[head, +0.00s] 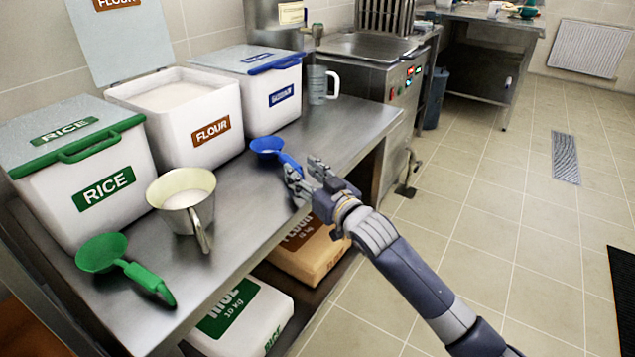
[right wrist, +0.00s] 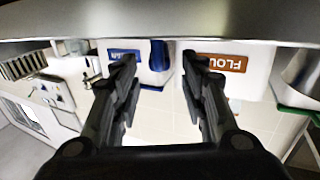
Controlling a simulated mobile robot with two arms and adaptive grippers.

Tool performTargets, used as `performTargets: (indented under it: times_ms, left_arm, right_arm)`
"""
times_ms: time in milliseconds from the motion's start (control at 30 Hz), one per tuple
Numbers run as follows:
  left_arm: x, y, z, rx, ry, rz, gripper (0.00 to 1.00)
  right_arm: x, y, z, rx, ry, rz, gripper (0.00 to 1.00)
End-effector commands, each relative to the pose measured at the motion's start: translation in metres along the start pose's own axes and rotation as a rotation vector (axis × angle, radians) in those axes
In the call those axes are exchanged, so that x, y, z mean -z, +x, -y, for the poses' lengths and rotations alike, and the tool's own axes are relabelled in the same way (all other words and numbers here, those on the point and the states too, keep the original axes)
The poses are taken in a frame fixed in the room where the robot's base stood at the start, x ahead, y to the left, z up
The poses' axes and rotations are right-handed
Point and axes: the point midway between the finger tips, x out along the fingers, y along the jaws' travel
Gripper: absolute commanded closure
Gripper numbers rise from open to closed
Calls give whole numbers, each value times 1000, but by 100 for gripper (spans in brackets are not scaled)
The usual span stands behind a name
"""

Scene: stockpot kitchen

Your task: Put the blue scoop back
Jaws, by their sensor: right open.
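The blue scoop (head: 267,146) lies on the steel counter, in front of the flour bin and the blue-labelled bin, with its handle pointing toward the front edge. My right gripper (head: 303,169) is at the counter's front edge by the handle end, open and empty. In the right wrist view the blue handle (right wrist: 158,55) appears between the two open fingers; I cannot tell whether they touch it. The blue-labelled white bin (head: 272,111) has a closed lid with a blue handle. My left gripper is not in view.
The flour bin (head: 183,131) stands open, lid raised. A closed rice bin (head: 84,203), a metal pitcher (head: 178,218) of white contents and a green scoop (head: 102,253) are at left. A clear jug (head: 317,86) stands beyond.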

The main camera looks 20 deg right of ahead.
Motion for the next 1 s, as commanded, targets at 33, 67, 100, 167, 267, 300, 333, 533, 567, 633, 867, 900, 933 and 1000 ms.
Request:
performTargets:
  times_ms: [33, 67, 100, 167, 267, 300, 333, 533, 567, 633, 867, 900, 933, 1000]
  left_arm:
    - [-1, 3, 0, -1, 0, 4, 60]
    - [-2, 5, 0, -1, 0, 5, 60]
    - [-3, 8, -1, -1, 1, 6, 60]
    - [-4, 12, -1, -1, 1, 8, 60]
    - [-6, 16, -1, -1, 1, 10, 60]
    - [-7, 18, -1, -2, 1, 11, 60]
    - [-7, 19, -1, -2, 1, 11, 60]
    - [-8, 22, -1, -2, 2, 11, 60]
    - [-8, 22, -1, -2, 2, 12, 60]
    - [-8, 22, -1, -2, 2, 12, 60]
    - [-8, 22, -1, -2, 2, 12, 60]
    - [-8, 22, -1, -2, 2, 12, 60]
    - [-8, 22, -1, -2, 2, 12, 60]
    - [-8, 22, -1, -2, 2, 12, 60]
  right_arm:
    - [0, -11, 0, 0, -1, 2, 60]
    - [0, -17, 0, 0, -1, 2, 60]
    - [0, -24, 0, 0, -1, 1, 60]
    - [1, -34, 0, 1, -1, 0, 60]
    - [0, -46, 0, 0, 0, 0, 60]
    - [0, -50, 0, 0, -1, 0, 60]
    - [0, -53, 0, 0, -1, 0, 60]
    - [1, -61, 0, 0, -2, -1, 60]
    - [1, -62, 0, 0, -2, -1, 60]
    - [1, -62, 0, 0, -2, -2, 60]
    - [1, -61, 0, 0, -1, -1, 60]
    - [1, -61, 0, 0, -1, -1, 60]
    - [1, -61, 0, 0, -1, -1, 60]
    - [1, -61, 0, 0, -1, -1, 60]
